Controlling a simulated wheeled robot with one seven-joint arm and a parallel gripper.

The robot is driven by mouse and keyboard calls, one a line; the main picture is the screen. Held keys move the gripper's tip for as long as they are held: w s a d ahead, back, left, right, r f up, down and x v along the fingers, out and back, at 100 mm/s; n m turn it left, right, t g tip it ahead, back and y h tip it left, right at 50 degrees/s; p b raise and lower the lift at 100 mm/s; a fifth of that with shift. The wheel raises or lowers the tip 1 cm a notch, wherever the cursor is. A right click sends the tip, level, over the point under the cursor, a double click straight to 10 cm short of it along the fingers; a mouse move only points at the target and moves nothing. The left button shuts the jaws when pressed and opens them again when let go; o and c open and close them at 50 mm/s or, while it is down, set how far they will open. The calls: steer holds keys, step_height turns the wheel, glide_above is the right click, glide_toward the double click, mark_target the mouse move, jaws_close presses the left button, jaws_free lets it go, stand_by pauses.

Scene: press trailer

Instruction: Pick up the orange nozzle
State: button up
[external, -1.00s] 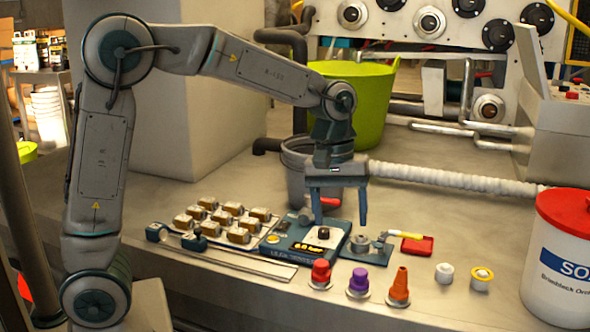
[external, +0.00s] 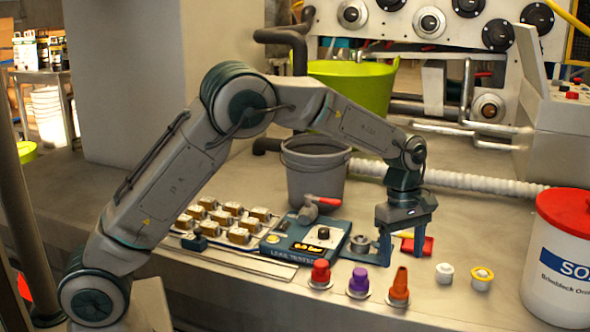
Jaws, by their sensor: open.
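The orange nozzle (external: 400,287) stands upright on a small round base near the front edge of the bench. It is the rightmost of a short row, with a purple nozzle (external: 359,281) and a red nozzle (external: 320,273) to its left. My gripper (external: 401,257) points down, open and empty, with its fingers spread left and right. In the picture it is just above and behind the orange nozzle, and its exact height and distance from it are hard to tell. The nozzle is not between the fingers.
A white cap (external: 444,273) and a yellow-ringed cap (external: 481,278) stand to the right. A blue leak tester (external: 300,240) lies left of the gripper. A red tray (external: 424,246) is behind it. A white tub (external: 565,265) stands at far right, a grey bucket (external: 314,172) behind.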

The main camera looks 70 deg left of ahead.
mark_target(401, 281)
steer(key=shift+d+f, duration=0.1)
steer(key=shift+f, duration=0.7)
steer(key=f, duration=0.1)
steer(key=d+f, duration=0.1)
steer(key=s+f, duration=0.1)
steer(key=f, duration=0.1)
steer(key=shift+d+b, duration=0.25)
steer(key=shift+b, duration=0.15)
steer(key=shift+w+d+f, duration=0.1)
steer(key=shift+f, duration=0.45)
steer(key=c, duration=1.2)
